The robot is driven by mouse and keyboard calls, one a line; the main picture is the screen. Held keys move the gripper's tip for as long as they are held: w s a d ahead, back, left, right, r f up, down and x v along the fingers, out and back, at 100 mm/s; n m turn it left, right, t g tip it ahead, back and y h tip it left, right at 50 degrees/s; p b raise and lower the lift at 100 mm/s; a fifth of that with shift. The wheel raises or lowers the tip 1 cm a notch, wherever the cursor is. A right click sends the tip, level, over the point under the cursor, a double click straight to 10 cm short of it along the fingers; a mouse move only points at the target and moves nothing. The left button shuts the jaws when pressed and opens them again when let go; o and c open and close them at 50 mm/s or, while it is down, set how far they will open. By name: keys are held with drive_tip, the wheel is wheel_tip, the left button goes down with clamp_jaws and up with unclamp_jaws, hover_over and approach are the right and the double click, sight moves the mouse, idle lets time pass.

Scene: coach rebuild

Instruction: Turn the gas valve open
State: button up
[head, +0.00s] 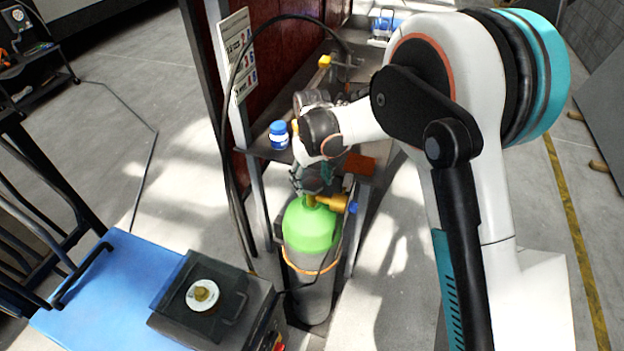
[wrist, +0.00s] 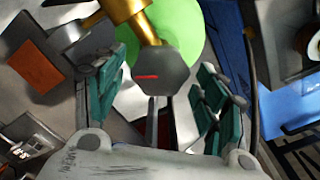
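The gas cylinder (head: 309,285) stands upright with a green shoulder (head: 306,228) and a grey body. A brass valve (head: 328,202) sits on its top; the brass also shows in the wrist view (wrist: 132,14). In the wrist view a grey faceted valve knob (wrist: 160,72) with a red mark faces the camera. My gripper (wrist: 163,92) is open, one green-padded finger on each side of the knob, with visible gaps. In the head view my gripper (head: 312,182) is just above the cylinder top, partly hidden by my wrist.
An orange-brown block (head: 359,164) lies on the right. A black hose hangs beside the rack. A blue cart (head: 110,295) with a dark box is at front left. Floor right of the cylinder is clear.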

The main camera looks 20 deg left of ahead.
drive_tip(key=c, duration=0.7)
drive_tip(key=shift+c, duration=0.2)
drive_tip(key=shift+n, duration=0.4)
drive_tip(key=n+b, duration=0.2)
drive_tip(key=n, duration=0.1)
drive_tip(key=shift+n, duration=0.4)
drive_tip(key=n+b, duration=0.1)
drive_tip(key=n, duration=0.3)
drive_tip(key=n+b, duration=0.1)
drive_tip(key=n, duration=0.5)
drive_tip(key=shift+n+b, duration=0.4)
drive_tip(key=n, duration=0.5)
drive_tip(key=shift+n+b, duration=0.3)
drive_tip(key=shift+b, duration=0.1)
